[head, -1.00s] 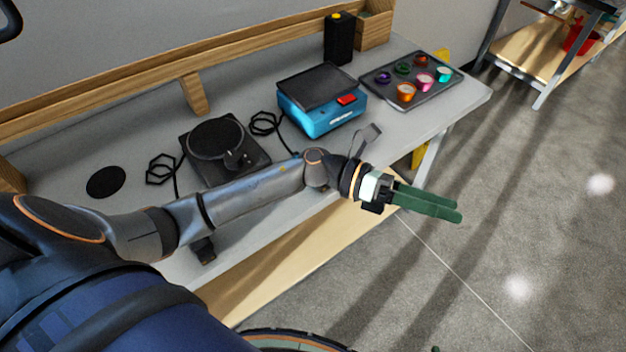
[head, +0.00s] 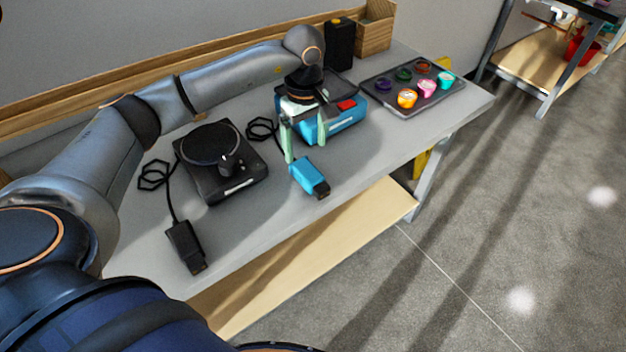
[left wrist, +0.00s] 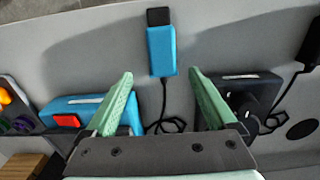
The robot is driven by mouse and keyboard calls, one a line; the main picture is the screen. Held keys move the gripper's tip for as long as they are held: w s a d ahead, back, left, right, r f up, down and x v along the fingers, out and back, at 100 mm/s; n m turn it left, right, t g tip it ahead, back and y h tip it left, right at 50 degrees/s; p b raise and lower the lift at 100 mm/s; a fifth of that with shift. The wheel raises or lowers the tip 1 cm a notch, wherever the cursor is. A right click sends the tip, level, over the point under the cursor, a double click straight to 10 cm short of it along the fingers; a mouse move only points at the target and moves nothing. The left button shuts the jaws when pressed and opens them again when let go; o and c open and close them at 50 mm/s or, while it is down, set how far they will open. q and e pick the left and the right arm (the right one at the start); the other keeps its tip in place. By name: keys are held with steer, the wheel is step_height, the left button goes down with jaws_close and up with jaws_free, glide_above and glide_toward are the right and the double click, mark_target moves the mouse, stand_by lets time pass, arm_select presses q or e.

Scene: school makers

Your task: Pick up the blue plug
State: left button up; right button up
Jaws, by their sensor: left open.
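The blue plug (head: 310,178) lies on the grey table near its front edge, with a black tip and a black cord running back to the blue device. In the left wrist view the blue plug (left wrist: 161,50) lies ahead of the fingertips, roughly centred between them. My left gripper (head: 306,150) is open and points down above the table, just behind the plug. Its green fingers (left wrist: 160,78) are spread wide with nothing between them. My right gripper is in neither view.
A blue device (head: 345,125) with a red button stands partly behind the gripper. A black turntable device (head: 240,182) and its black plug (head: 185,247) are to the left. A dark tray (head: 428,104) with several coloured pots is at the right. Table space around the blue plug is clear.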

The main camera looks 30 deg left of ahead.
mark_target(304, 167)
arm_select(q)
step_height(304, 167, down, 3)
steer(key=shift+r, duration=0.2)
steer(key=f, duration=0.5)
steer(key=shift+s+a, duration=0.1)
steer(key=shift+s, duration=0.1)
jaws_close()
stand_by(0.4)
